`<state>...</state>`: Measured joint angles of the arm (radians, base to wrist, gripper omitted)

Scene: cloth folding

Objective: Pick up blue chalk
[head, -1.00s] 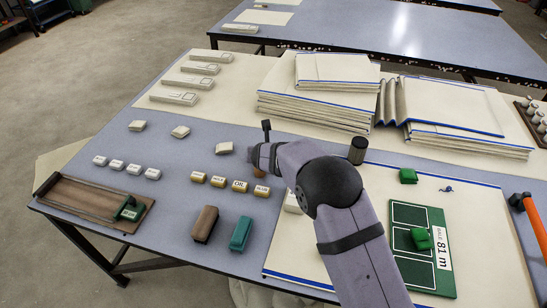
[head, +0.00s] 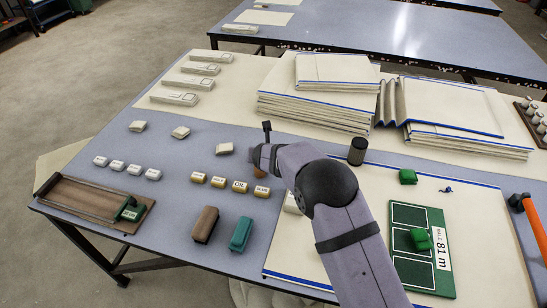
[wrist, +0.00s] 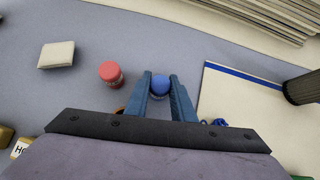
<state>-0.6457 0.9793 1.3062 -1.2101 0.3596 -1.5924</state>
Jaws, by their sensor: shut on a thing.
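The blue chalk (wrist: 160,86) shows as a round blue piece in the wrist view, between the two blue fingers. My gripper (wrist: 160,77) is shut on it, with a finger on each side. I cannot tell whether the chalk still touches the table. In the head view my own arm hides the blue chalk and the fingertips.
A red chalk (wrist: 110,72) stands just left of my gripper, with a pale block (wrist: 56,55) farther left. A blue-edged cloth (wrist: 225,100) and a dark cylinder (wrist: 303,88) lie to the right. Labelled blocks (head: 218,182) sit left of my arm.

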